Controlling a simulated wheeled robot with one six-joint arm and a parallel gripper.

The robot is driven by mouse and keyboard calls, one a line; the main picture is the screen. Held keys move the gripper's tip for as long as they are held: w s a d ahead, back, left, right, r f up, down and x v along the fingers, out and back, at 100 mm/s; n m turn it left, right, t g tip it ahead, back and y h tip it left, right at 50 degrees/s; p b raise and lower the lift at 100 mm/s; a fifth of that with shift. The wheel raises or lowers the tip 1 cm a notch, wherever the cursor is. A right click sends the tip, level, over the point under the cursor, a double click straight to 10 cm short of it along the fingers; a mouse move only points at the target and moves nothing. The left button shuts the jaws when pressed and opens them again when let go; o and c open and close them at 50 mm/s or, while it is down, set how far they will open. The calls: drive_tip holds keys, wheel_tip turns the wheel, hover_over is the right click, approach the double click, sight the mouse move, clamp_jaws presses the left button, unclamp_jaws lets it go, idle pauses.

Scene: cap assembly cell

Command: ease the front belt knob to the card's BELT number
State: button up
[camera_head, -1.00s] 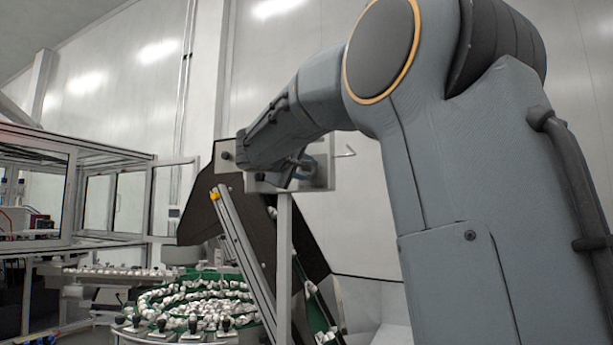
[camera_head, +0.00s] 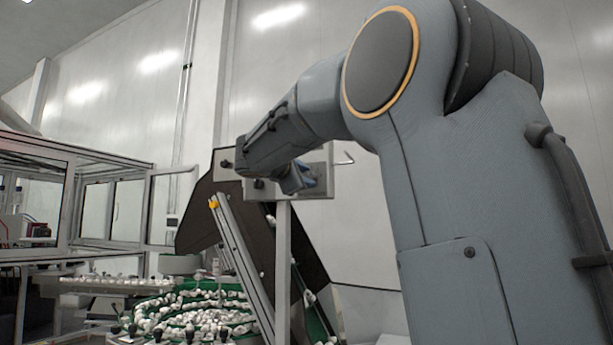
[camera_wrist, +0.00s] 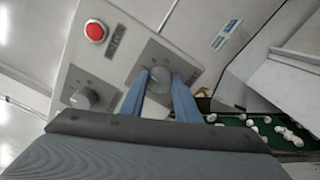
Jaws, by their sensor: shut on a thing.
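In the wrist view the grey control panel (camera_wrist: 135,45) lies tilted across the picture. My gripper (camera_wrist: 160,78) has its two blue fingers on either side of a round grey knob (camera_wrist: 160,73), shut on it. A second grey knob (camera_wrist: 83,97) sits to its left, free. Dial marks show around both, but their lettering is too small to read, so I cannot tell the knob's setting. In the head view the panel (camera_head: 322,160) stands on a post, partly behind my wrist. No card with a legible BELT number shows.
A red button (camera_wrist: 95,31) sits on the panel near the knobs. A blue-and-white label (camera_wrist: 225,35) is beyond. A green bowl feeder (camera_head: 205,310) full of white caps stands below, beside a dark inclined conveyor (camera_head: 200,222). A framed glass enclosure (camera_head: 120,205) is at left.

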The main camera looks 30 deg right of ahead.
drive_tip(key=shift+n, duration=0.8)
drive_tip(key=o, duration=1)
drive_tip(key=shift+o, duration=0.2)
drive_tip(key=b+v, duration=0.2)
drive_tip(key=v, duration=0.5)
drive_tip(key=shift+s+a, duration=0.25)
drive_tip(key=shift+a, duration=0.05)
